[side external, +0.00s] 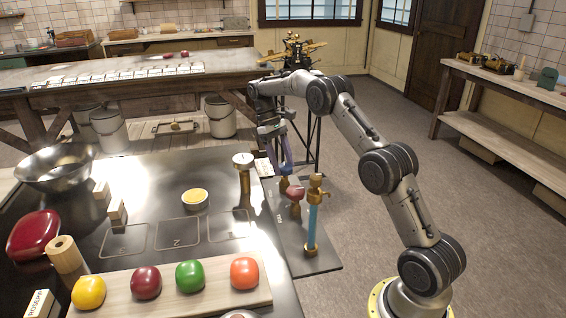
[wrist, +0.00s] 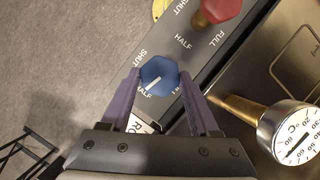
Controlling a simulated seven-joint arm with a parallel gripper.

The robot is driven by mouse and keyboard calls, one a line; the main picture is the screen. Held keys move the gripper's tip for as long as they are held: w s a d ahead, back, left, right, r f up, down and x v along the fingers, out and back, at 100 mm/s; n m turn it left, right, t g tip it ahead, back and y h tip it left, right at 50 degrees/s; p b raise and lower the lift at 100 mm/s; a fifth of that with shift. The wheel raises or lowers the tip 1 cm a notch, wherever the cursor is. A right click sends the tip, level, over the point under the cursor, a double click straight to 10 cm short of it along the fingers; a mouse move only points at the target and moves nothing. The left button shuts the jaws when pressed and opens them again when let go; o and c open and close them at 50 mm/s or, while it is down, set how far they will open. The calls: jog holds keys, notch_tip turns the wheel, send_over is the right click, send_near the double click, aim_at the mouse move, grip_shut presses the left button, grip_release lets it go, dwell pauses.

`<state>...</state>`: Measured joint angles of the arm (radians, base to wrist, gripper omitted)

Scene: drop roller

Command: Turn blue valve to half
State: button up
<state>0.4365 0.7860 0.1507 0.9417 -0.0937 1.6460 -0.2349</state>
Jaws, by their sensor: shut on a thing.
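The blue valve (wrist: 158,73) is a blue knob on a dark panel (wrist: 197,62), seen in the wrist view. Its white pointer mark runs to the lower left, toward the HALF label (wrist: 145,93). SHUT (wrist: 140,58) is at its upper left; the label at its lower right is partly hidden by a finger. My gripper (wrist: 159,75) has its purple fingers on either side of the knob, shut on it.
A red valve (wrist: 221,10) with its own labels is close by; it also shows in the side view (side external: 295,192). A brass tap on a blue pipe (side external: 312,225) stands beside it. A brass-stemmed thermometer dial (wrist: 297,132) is right of my gripper.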

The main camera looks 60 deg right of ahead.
jog(key=shift+n+h, duration=0.3)
jog(key=shift+n, duration=0.6)
jog(key=o, duration=1.4)
jog(key=shift+c, duration=0.2)
jog(key=shift+a, duration=0.1)
jog(key=v, duration=0.7)
jog(key=shift+r, duration=0.3)
jog(key=shift+w, duration=0.1)
